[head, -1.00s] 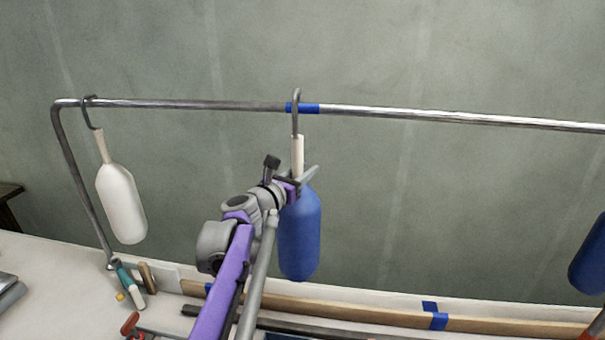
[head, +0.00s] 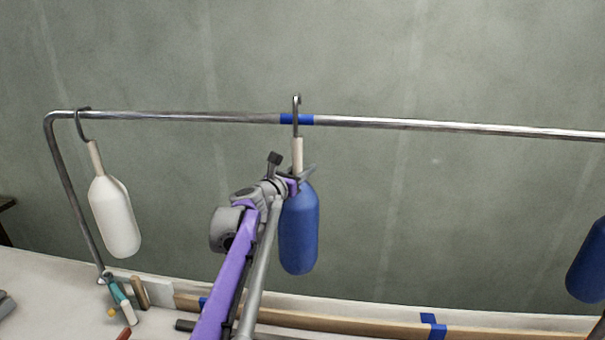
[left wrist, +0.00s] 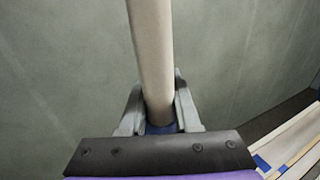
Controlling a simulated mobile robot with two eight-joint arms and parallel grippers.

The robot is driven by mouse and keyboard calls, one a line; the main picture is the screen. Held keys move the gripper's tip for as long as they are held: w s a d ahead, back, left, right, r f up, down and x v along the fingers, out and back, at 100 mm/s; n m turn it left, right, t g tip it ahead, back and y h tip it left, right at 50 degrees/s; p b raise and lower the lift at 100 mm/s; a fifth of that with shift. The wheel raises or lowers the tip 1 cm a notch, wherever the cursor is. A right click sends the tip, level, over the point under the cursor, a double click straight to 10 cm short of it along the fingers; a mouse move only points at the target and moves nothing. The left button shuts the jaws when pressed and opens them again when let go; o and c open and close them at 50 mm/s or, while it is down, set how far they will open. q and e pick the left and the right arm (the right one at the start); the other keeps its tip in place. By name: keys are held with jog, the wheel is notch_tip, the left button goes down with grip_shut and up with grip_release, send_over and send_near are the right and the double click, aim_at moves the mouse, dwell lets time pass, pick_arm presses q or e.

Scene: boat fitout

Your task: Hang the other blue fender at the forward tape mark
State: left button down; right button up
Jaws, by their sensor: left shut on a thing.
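A blue fender (head: 299,235) hangs upright, with a cream stem (head: 297,153) and a grey hook (head: 296,106) above it. My left gripper (head: 293,178) is shut on the stem just above the blue body. In the left wrist view the stem (left wrist: 151,50) runs up between the fingers (left wrist: 158,108). The hook is at the blue tape mark (head: 297,119) on the rail, its top above the rail. I cannot tell whether it is over the rail or in front of it. Another blue fender (head: 588,265) is cut off at the right edge. My right gripper is not in view.
The metal rail (head: 420,124) bends down at the left. A white fender (head: 114,217) hangs near that bend. Below are a wooden strip (head: 370,318) with blue tape and several small tools (head: 120,295). The rail right of the tape is clear.

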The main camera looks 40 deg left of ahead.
pick_arm(q)
jog(key=shift+w+a, duration=0.2)
jog(key=shift+w, duration=0.1)
jog(key=shift+f+b, duration=0.5)
jog(key=shift+f, duration=1.05)
jog(key=c, duration=0.5)
grip_release()
jog(key=shift+c, duration=0.2)
jog(key=shift+s, duration=0.2)
